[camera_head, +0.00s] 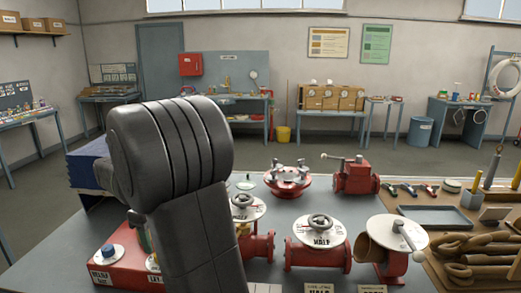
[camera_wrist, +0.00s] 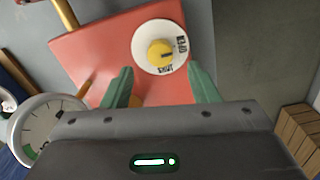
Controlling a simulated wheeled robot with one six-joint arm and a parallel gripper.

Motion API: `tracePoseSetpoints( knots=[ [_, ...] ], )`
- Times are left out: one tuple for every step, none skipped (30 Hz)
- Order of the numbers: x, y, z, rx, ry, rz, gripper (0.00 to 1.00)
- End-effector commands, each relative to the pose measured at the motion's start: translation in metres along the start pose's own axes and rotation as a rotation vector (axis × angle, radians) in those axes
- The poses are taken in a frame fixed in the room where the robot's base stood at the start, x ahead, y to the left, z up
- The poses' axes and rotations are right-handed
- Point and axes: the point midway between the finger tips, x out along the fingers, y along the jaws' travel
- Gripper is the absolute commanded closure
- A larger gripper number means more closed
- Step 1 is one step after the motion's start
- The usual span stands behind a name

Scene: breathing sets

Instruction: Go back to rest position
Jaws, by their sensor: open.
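My gripper (camera_wrist: 160,88) shows in the wrist view with its two green fingers spread apart and nothing between them. Beyond the fingers is a red box (camera_wrist: 90,55) with a white round dial plate (camera_wrist: 145,58) that has a yellow knob (camera_wrist: 159,53) in its middle. I cannot tell how far the fingers are from the box. In the head view my dark arm stands in the left middle and hides part of the table and the red box (camera_head: 125,272); the gripper itself is not visible there.
Red valves with white plates stand on the grey table, one with a handwheel (camera_head: 319,230) and one with a lever (camera_head: 397,235). A red flanged piece (camera_head: 288,180) and a red valve body (camera_head: 356,177) sit behind. A gauge (camera_wrist: 40,122) is at the wrist view's left.

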Motion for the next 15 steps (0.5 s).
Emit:
tracePoseSetpoints(
  knots=[
    [0.01,-0.001,0.001,0.0,-0.005,-0.003,0.46],
    [0.015,0.0,0.001,0.0,-0.004,-0.002,0.46],
    [0.021,0.0,0.001,0.0,-0.004,-0.003,0.46],
    [0.026,0.0,0.001,0.0,-0.003,-0.002,0.46],
    [0.03,0.0,0.001,0.0,-0.004,-0.002,0.46],
    [0.035,0.0,0.001,0.0,-0.003,-0.002,0.46],
    [0.039,0.0,0.001,0.0,-0.004,-0.002,0.46],
    [0.042,0.0,0.001,0.0,-0.003,-0.002,0.46],
    [0.045,0.0,0.001,0.0,-0.002,-0.001,0.46],
    [0.047,0.0,0.001,0.0,-0.001,-0.001,0.46],
    [0.048,0.0,0.001,0.0,-0.001,-0.001,0.46],
    [0.049,0.0,0.001,0.005,0.0,0.0,0.46],
    [0.048,0.0,0.0,0.01,0.0,0.0,0.46],
    [0.048,0.0,0.0,0.013,0.0,0.0,0.46],
    [0.048,0.0,0.0,0.016,0.0,0.0,0.46]
  ],
)
